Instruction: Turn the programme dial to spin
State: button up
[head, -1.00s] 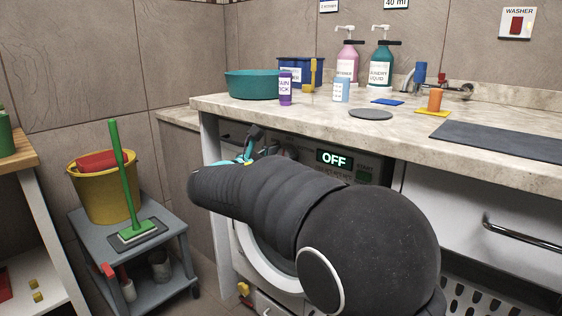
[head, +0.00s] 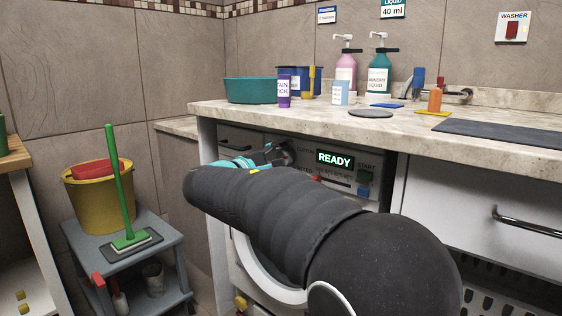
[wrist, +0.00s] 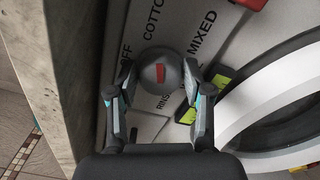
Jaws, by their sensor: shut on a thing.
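The programme dial (wrist: 160,68) is a round dark grey knob with a red mark on its face. Printed around it on the pale panel are OFF, COTTON, MIXED and RINSE, with other words partly covered. I cannot tell which word the mark points at. My gripper (wrist: 161,78) has one finger on each side of the dial and is shut on it. In the head view my gripper (head: 266,157) is at the upper left of the washer's front panel (head: 237,141), largely behind my arm. The washer's display (head: 334,158) reads READY.
A grey trolley (head: 150,262) stands left.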

jog(key=shift+w+a+f+m, duration=0.1)
jog(key=shift+a+m, duration=0.05)
jog(key=shift+m, duration=5.7)
jog(key=shift+w+a+r+m, duration=0.1)
jog(key=shift+w+m, duration=0.05)
jog(key=shift+m, duration=5.75)
jog(key=shift+w+a+f+m, duration=0.1)
jog(key=shift+a+m, duration=0.05)
jog(key=shift+m, duration=5.7)
jog(key=o, duration=1.2)
jog(key=shift+f, duration=0.1)
